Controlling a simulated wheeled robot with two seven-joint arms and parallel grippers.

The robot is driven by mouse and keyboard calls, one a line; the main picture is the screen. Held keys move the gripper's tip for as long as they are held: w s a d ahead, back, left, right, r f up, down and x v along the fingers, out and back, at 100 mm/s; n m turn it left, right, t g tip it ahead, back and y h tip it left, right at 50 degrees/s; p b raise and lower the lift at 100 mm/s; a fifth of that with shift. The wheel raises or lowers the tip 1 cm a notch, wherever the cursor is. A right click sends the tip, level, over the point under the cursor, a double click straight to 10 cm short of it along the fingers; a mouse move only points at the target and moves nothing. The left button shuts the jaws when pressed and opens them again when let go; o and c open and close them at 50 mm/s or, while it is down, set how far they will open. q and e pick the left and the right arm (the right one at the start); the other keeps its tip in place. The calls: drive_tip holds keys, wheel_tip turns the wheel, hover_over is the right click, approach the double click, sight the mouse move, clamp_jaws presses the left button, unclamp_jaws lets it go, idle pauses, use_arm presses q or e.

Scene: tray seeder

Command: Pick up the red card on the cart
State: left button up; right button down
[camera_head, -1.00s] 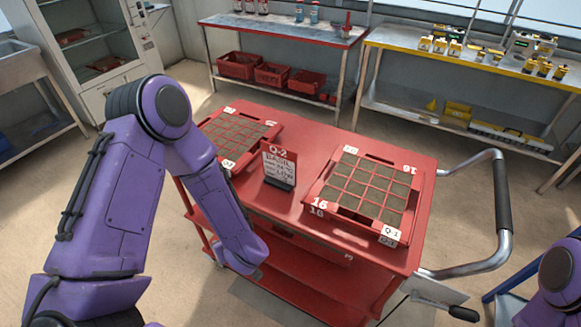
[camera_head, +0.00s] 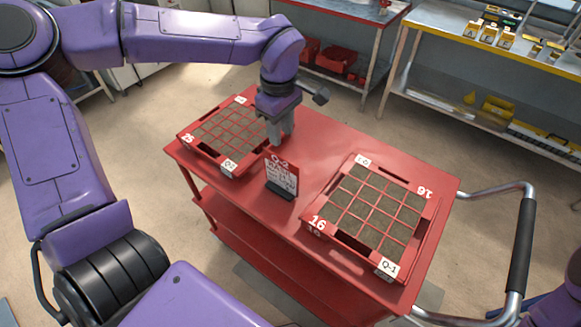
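My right gripper is out of view; only part of my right arm shows at the lower right edge.
A red seed tray (camera_head: 187,139) sits at the cart's left, close to my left gripper. Another red tray (camera_head: 318,224) labelled Q-1 sits at the right. The cart handle (camera_head: 522,245) is at the right. Shelved tables stand behind.

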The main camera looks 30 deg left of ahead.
sight(280, 157)
use_arm(q)
drive_tip(key=f, duration=0.3)
drive_tip(key=s+f, duration=0.1)
drive_tip(key=f, duration=0.2)
drive_tip(key=f+p, duration=0.1)
drive_tip(key=f, duration=0.2)
drive_tip(key=shift+s+d+f, duration=0.15)
drive_tip(key=shift+s+f, duration=0.05)
drive_tip(key=shift+f, duration=0.15)
clamp_jaws()
